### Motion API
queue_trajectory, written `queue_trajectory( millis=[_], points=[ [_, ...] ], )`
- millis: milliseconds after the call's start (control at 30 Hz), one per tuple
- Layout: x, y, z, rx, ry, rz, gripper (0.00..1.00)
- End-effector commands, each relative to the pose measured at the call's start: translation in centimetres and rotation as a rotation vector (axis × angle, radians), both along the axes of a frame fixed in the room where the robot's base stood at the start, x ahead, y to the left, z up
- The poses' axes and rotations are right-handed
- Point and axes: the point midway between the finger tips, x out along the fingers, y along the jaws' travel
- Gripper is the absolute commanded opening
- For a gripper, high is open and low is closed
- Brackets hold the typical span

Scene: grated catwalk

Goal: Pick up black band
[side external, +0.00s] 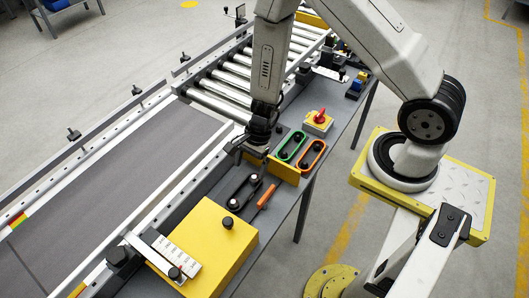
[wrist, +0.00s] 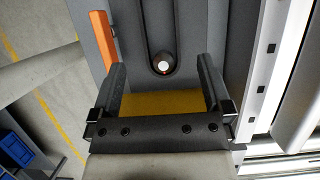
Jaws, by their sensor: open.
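The black band (side external: 236,190) is a long loop lying around two posts on the grey bench in the side external view. In the wrist view the black band (wrist: 143,28) runs up out of the top of the picture, around a post with a pale top. My gripper (side external: 250,155) is above the bench, just behind the far end of the band. In the wrist view my gripper (wrist: 161,63) is open, with its fingers apart on either side of the band's near end. Nothing is held between them.
A yellow block (side external: 284,171) stands close by the gripper. A green band (side external: 282,154) and an orange band (side external: 303,163) lie beyond it. An orange-handled tool (side external: 266,197) lies right of the black band. A yellow box (side external: 205,245) is in front; a conveyor (side external: 120,180) runs along the left.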

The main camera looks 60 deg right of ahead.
Motion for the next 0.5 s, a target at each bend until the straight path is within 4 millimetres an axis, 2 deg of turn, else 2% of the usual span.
queue_trajectory(
  millis=[167,500],
  points=[
    [0.0,0.1,-0.2,0.000,0.001,0.000,1.00],
    [0.0,0.9,-2.2,0.000,0.001,0.003,1.00]
  ],
)
